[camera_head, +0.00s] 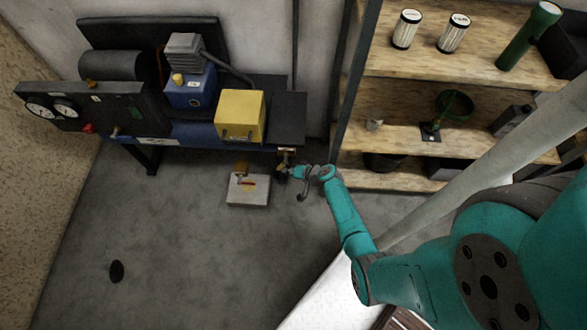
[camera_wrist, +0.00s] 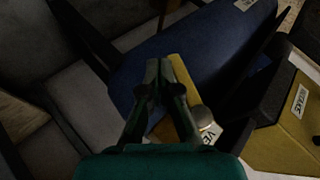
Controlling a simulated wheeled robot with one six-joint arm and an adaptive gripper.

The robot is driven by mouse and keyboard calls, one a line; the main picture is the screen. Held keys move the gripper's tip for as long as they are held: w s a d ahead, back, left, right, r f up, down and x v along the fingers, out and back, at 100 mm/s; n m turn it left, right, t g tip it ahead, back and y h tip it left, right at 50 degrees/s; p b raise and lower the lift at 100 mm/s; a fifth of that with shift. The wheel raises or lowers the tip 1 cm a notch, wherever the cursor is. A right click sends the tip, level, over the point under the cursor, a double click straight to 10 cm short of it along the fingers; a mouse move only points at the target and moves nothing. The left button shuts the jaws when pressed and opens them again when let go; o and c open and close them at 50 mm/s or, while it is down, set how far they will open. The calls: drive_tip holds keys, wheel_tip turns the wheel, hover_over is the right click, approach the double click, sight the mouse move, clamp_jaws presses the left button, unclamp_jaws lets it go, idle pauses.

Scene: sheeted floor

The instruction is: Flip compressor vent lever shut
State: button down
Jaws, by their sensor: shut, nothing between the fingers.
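The compressor unit stands against the wall in the head view, with a blue body (camera_head: 190,92) and a yellow box (camera_head: 241,113). My gripper (camera_head: 283,170) is low by the right end of its bench, small and partly hidden by my wrist. In the wrist view my gripper (camera_wrist: 160,82) is shut and empty, its fingertips together. A yellow bar (camera_wrist: 182,72) lies behind and beside the fingers, partly hidden. A round metal knob (camera_wrist: 203,117) and a label starting "VE" (camera_wrist: 210,133) are just right of the fingers. I cannot tell whether the fingers touch the bar, or the lever's exact position.
A yellow block labelled "INTAKE" (camera_wrist: 292,110) is at the right of the wrist view. A pale floor box (camera_head: 248,190) lies below the bench. Shelves (camera_head: 450,68) with canisters stand right of my gripper. The floor at left is mostly clear.

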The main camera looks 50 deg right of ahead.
sight(278, 169)
drive_tip(key=shift+w+a+r+m+t+y, duration=0.1)
drive_tip(key=shift+w+a+m+t+y, duration=0.2)
drive_tip(key=shift+t, duration=0.45)
drive_tip(key=shift+w+a+m+t+y, duration=0.15)
drive_tip(key=shift+w+t+y, duration=0.25)
drive_tip(key=shift+t, duration=0.3)
drive_tip(key=shift+w+a+r+m+t+y, duration=0.1)
drive_tip(key=shift+w+a+m+t+y, duration=0.25)
drive_tip(key=shift+t, duration=0.4)
drive_tip(key=shift+s+d, duration=0.1)
drive_tip(key=shift+w+a+r, duration=0.35)
drive_tip(key=shift+w+a, duration=0.15)
drive_tip(key=shift+w, duration=0.05)
idle(0.6)
drive_tip(key=shift+s+f, duration=0.1)
